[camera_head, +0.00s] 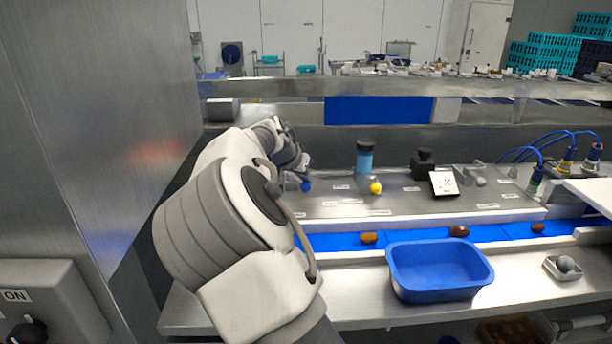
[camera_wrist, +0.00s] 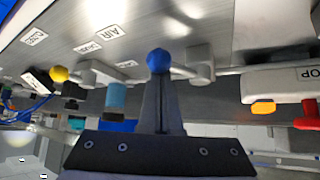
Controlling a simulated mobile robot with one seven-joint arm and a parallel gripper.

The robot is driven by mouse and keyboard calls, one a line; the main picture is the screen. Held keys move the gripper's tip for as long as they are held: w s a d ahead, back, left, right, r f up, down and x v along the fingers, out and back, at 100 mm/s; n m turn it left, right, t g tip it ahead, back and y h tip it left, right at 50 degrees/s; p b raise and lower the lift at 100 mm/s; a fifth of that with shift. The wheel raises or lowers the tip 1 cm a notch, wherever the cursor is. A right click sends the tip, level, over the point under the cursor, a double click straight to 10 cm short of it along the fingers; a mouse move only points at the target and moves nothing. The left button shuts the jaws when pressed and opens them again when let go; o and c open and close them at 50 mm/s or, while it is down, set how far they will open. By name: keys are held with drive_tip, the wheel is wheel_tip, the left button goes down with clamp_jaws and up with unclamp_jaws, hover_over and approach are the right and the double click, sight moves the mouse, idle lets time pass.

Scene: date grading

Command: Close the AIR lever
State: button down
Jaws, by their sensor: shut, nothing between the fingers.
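The AIR lever has a round blue knob (camera_wrist: 158,60) on a thin metal arm that runs right to a grey valve body (camera_wrist: 200,66) in the wrist view. An AIR label (camera_wrist: 115,32) is on the steel panel near it. In the head view the blue knob (camera_head: 305,187) shows at the left of the panel, just below my gripper (camera_head: 303,168). In the wrist view my gripper (camera_wrist: 160,85) is shut and empty, its fingertips right at the knob. I cannot tell whether they touch it. My arm hides the valve body in the head view.
A yellow-knobbed lever (camera_head: 376,188) and a blue jar with a dark lid (camera_head: 365,158) stand right of the blue knob. In front are a blue belt (camera_head: 340,241) with dates and a blue tub (camera_head: 440,297). A steel wall (camera_head: 90,120) is close on the left.

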sight(300, 183)
drive_tip(key=shift+s+a+m+g+h+p, duration=0.35)
drive_tip(key=shift+a+m+h+p, duration=0.2)
drive_tip(key=shift+m, duration=0.45)
drive_tip(key=shift+s+a+f+b, duration=0.1)
drive_tip(key=shift+s+a+b, duration=0.15)
drive_tip(key=shift+a, duration=0.55)
drive_tip(key=shift+a+b, duration=0.1)
drive_tip(key=shift+b, duration=0.2)
drive_tip(key=w+d, duration=0.1)
drive_tip(key=w+d+r, duration=0.1)
drive_tip(key=d, duration=0.1)
drive_tip(key=shift+w+r+b, duration=0.15)
drive_tip(key=shift+b, duration=0.15)
drive_tip(key=w+a+b+v, duration=0.1)
drive_tip(key=v, duration=0.8)
drive_tip(key=shift+a+r, duration=0.2)
drive_tip(key=shift+a, duration=0.15)
